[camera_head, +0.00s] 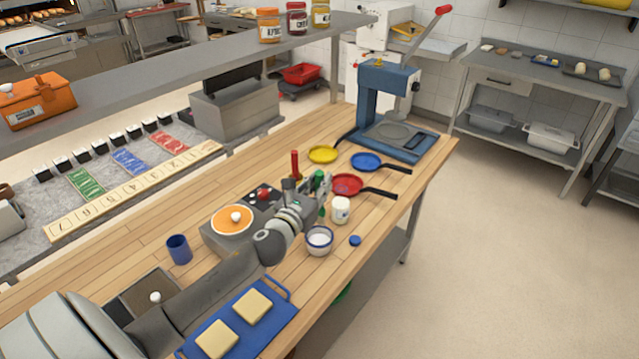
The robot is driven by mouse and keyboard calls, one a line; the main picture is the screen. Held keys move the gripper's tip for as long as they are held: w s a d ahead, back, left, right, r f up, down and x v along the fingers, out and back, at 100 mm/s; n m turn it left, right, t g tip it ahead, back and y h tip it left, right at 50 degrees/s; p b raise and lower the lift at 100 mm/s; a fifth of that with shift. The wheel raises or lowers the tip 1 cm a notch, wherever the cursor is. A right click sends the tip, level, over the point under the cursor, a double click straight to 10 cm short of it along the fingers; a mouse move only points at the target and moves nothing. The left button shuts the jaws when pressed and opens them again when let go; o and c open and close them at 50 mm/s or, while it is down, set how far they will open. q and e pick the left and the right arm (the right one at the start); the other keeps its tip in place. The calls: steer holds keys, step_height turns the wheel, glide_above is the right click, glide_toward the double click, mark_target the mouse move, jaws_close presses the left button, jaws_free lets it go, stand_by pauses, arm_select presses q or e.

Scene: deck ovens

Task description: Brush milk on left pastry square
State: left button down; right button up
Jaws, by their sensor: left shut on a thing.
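Two pale pastry squares lie on a blue board near the bottom of the head view; the left pastry square (217,339) is nearer the front-left, and the other pastry square (252,306) is beside it. The blue board (272,324) lies on the wooden counter. A bowl of white liquid (319,240), which looks like milk, stands right of my left arm. My left gripper (322,188) is beyond the bowl, well away from the pastry, shut on a small green thing (318,180) mostly hidden by the fingers. I cannot tell whether this is a brush. My right gripper is not in view.
A white jar (341,211) and a blue cap (355,240) stand by the bowl. A blue cup (179,249) and an orange-topped device (232,220) stand left of my arm.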

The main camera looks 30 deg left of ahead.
arm_select(q)
step_height(320, 180, down, 5)
steer(key=b, duration=0.4)
steer(key=shift+f+b, duration=0.15)
steer(key=shift+b, duration=0.2)
steer(key=shift+f+b, duration=1.6)
steer(key=shift+f, duration=0.4)
steer(key=shift+r, duration=0.2)
step_height(320, 180, up, 2)
steer(key=shift+p, duration=1.1)
step_height(320, 180, up, 6)
steer(key=p, duration=0.6)
